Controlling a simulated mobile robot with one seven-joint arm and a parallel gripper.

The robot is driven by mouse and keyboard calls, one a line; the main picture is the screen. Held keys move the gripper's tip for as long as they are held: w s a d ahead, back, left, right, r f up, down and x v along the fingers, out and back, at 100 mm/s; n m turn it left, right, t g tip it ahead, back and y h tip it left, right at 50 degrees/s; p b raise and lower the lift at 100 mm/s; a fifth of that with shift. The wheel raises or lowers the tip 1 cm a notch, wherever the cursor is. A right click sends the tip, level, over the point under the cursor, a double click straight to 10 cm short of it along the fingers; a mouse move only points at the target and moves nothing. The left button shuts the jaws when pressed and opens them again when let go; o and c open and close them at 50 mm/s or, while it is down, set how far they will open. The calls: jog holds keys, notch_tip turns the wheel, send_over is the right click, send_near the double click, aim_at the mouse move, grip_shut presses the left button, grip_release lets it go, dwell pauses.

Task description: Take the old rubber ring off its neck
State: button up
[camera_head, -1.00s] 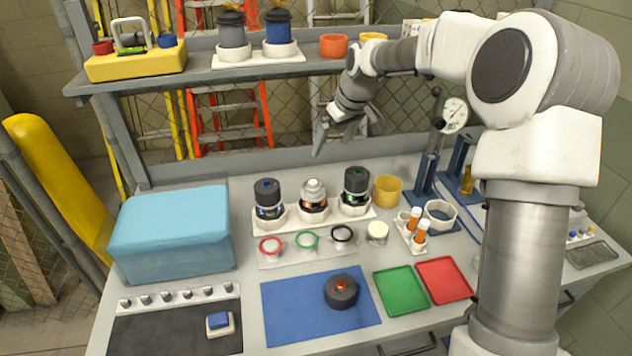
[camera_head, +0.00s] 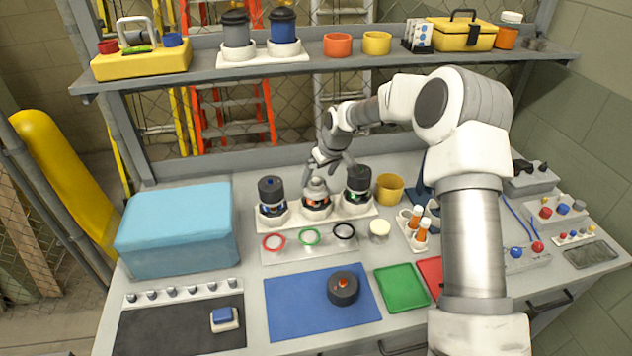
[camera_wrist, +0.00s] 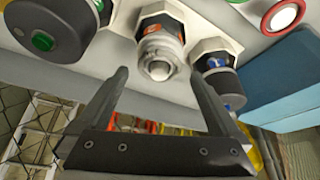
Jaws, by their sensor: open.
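The middle thruster (camera_head: 316,203) stands uncapped in the white rack between two dark-capped ones. Its pale grey stepped neck (camera_wrist: 160,54) faces up in the wrist view, with an orange patch on the body beside it. I cannot pick out the old rubber ring on the neck; it blends with the grey steps. My gripper (camera_head: 331,176) is just above this neck, tilted, with its fingers spread. In the wrist view the open fingers (camera_wrist: 160,76) lie to either side of the neck's end, apart from it, and nothing is between them.
Capped thrusters stand close on the left (camera_head: 271,196) and right (camera_head: 357,187). Red (camera_head: 273,242), green (camera_head: 309,236) and black (camera_head: 344,231) rings lie in front. A dark cap (camera_head: 343,289) sits on the blue mat (camera_head: 290,312). A green tray (camera_head: 402,288) lies beside it.

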jog(key=shift+w+a+f, duration=0.1)
jog(key=shift+w+f, duration=0.15)
jog(key=shift+f, duration=0.4)
jog(key=shift+c, duration=0.3)
jog(key=c, duration=1.2)
jog(key=shift+r, duration=0.15)
jog(key=shift+c, duration=0.2)
